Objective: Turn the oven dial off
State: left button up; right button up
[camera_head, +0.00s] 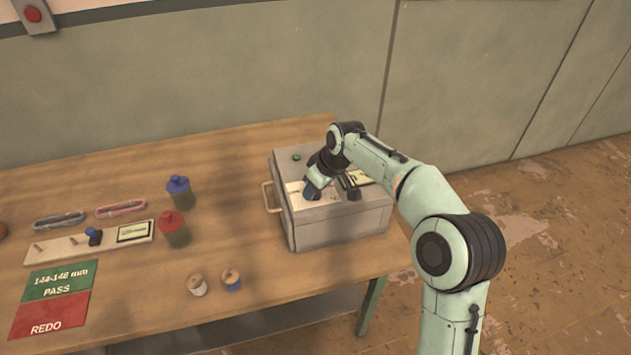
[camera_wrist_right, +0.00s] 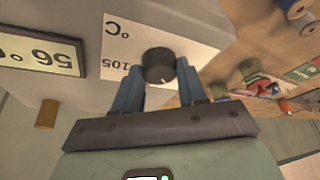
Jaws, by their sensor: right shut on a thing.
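The oven (camera_head: 340,226) is a grey metal box at the right end of the wooden table. Its dial (camera_wrist_right: 158,66) is a dark round knob beside a white label (camera_wrist_right: 125,50) with "°C" and "105", upside down in the right wrist view. My right gripper (camera_wrist_right: 160,73) has its blue fingers on either side of the dial and is shut on it. In the head view my right gripper (camera_head: 312,190) is down on the oven's top panel and hides the dial. A digital display (camera_wrist_right: 40,52) with upside-down digits shows beside the label. My left gripper is out of view.
The oven has a handle (camera_head: 267,197) on its left side and a green button (camera_head: 296,157). A green and red PASS/REDO card (camera_head: 55,298) lies front left.

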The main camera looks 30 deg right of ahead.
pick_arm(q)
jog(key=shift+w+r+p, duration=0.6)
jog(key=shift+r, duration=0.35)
pick_arm(e)
jog(key=shift+d+r+n+y, duration=0.1)
jog(key=shift+n+y, duration=0.2)
jog(key=shift+n, duration=0.9)
jog(key=o, duration=1)
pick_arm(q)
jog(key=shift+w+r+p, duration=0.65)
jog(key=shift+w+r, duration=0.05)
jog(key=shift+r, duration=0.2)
pick_arm(e)
jog(key=v, duration=1.3)
jog(key=shift+w+d+r, duration=0.15)
